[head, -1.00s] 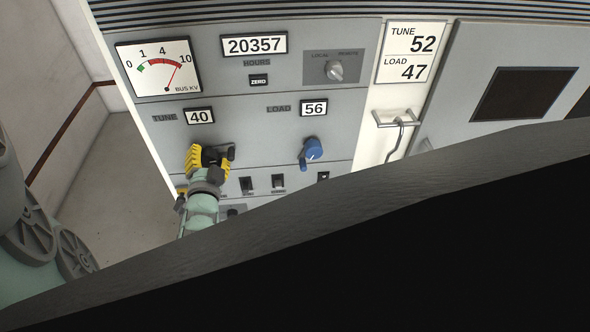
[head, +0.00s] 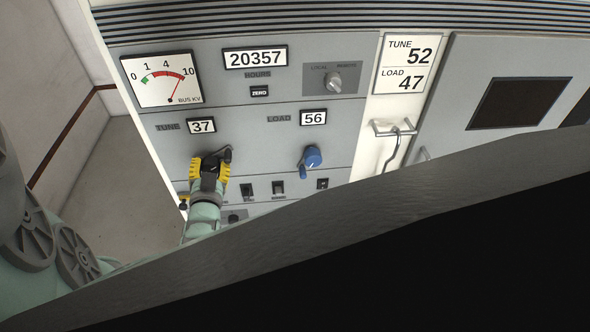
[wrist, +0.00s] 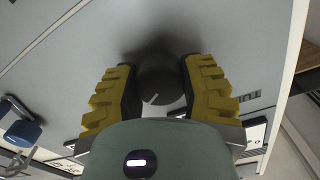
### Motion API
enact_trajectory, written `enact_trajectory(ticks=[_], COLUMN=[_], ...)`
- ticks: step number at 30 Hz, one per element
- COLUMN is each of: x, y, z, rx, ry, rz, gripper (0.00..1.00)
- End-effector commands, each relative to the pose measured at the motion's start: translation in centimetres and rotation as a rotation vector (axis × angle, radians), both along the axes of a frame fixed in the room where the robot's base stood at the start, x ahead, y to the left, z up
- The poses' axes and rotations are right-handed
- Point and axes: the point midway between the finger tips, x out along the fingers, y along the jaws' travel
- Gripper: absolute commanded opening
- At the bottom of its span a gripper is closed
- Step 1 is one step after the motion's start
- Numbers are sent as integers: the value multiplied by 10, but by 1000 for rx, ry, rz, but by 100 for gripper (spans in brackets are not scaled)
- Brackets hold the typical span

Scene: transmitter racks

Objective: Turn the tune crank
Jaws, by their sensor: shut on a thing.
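The tune crank is a dark knob with a white pointer line, seen in the wrist view (wrist: 160,85) between my yellow-padded fingers. My gripper (head: 210,168) is shut on it at the rack panel, and in the head view it hides most of the knob. A dark handle part of the crank (head: 226,154) shows at the upper right of my gripper. The TUNE counter (head: 201,125) above it reads 37. A white card (head: 406,64) at right reads TUNE 52 and LOAD 47.
The blue load crank (head: 312,157) stands to the right, under the LOAD counter (head: 313,117) reading 56. Small switches (head: 278,187) sit below. The BUS KV meter (head: 160,80) is at upper left. A dark surface covers the lower right of the head view.

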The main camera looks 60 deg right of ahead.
Motion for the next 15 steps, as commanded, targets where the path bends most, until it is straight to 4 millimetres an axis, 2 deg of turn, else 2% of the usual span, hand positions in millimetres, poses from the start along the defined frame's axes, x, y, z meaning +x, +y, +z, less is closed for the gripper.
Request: enact_trajectory(ticks=[8, 9, 15], x=[-1, -1, -1], y=[-2, -2, -1], z=[1, 1, 1], rx=[-5, -5, -4], ry=[0, 0, -1], rz=[-3, -3, -3], gripper=[7, 48, 69])
